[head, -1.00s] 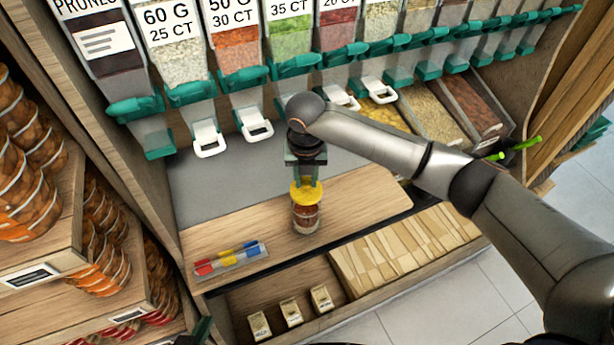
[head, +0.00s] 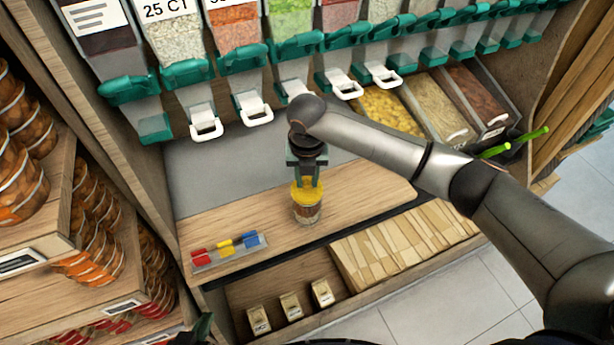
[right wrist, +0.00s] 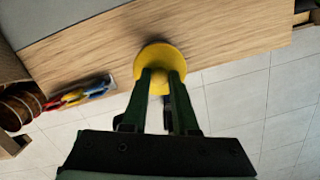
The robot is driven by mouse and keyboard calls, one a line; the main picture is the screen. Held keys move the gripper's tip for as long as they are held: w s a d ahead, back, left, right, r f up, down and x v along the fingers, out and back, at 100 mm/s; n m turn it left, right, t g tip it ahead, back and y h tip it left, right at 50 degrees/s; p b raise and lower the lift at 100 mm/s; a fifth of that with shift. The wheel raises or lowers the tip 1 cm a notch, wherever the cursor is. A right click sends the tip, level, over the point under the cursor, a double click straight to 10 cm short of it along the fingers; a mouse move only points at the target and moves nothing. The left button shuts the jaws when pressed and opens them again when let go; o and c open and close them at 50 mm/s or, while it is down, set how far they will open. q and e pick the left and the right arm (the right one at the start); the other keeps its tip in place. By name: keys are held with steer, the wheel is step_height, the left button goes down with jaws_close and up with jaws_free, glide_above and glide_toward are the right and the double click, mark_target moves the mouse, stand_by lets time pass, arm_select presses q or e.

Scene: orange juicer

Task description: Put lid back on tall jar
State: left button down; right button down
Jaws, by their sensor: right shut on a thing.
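A clear jar with reddish-brown contents (head: 308,214) stands upright near the front edge of the wooden counter. A yellow lid (head: 307,193) is at the jar's mouth. I cannot tell whether it is fully seated. My right gripper (head: 306,180) points down and is shut on the lid from above. In the right wrist view the lid (right wrist: 160,64) is between the fingertips (right wrist: 161,72) and hides the jar beneath it. A small dark green part of my left gripper (head: 198,328) shows at the bottom edge of the head view, its fingers unclear.
A tray with red, yellow and blue clips (head: 229,250) lies left of the jar on the wooden counter (head: 365,195). Dispensers with teal fittings (head: 185,75) and white handles line the back. A lower shelf holds small boxes (head: 290,305). Counter right of the jar is clear.

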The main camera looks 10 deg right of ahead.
steer(key=shift+r+p, duration=0.1)
steer(key=shift+p, duration=0.75)
stand_by(0.7)
steer(key=shift+f+p, duration=0.25)
steer(key=shift+p, duration=0.05)
stand_by(0.9)
steer(key=shift+p, duration=0.35)
stand_by(0.4)
stand_by(0.3)
steer(key=shift+c, duration=0.6)
jaws_free()
steer(key=shift+r+p, duration=1.1)
steer(key=shift+r, duration=2.4)
